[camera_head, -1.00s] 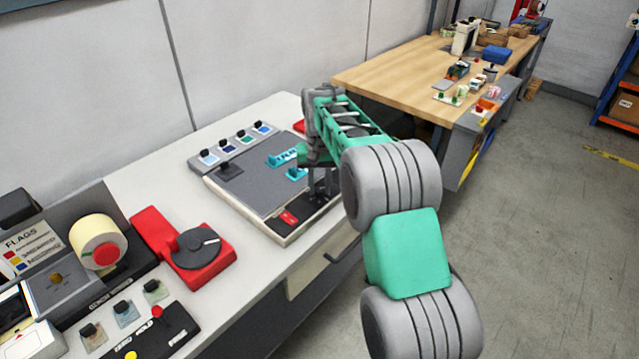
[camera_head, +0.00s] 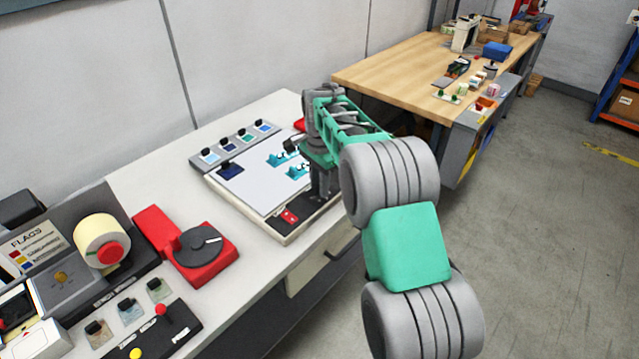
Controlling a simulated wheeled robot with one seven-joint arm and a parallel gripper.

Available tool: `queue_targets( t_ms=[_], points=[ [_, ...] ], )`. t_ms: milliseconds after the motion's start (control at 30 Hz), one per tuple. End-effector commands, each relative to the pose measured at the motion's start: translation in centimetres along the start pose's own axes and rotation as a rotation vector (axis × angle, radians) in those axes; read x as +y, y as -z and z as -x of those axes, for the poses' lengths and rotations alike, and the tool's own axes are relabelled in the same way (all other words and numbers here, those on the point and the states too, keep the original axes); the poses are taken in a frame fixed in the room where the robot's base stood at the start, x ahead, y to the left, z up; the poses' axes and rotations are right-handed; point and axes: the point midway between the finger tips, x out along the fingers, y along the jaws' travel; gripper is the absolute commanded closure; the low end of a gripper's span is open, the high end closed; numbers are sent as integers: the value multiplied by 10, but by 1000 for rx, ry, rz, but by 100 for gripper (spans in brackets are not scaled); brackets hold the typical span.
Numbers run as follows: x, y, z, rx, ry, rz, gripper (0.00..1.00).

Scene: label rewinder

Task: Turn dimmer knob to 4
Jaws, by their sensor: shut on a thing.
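My gripper (camera_head: 321,194) points down at the right end of that strip, shut on the dimmer knob. The fingers and wrist hide the knob and its scale, so the number it points to cannot be read.
Teal pieces (camera_head: 281,158) and a dark blue square (camera_head: 229,170) lie on the panel. A red base with a grey dial (camera_head: 197,247) stands to the left. A wooden table (camera_head: 400,74) stands behind my arm.

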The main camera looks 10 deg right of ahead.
Motion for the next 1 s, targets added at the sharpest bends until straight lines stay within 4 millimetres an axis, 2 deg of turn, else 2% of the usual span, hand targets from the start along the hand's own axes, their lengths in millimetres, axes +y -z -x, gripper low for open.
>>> queue_targets(
  t_ms=[1000],
  points=[
    [-1, 1, 2, 0, 4, -957, 100]
  ],
)
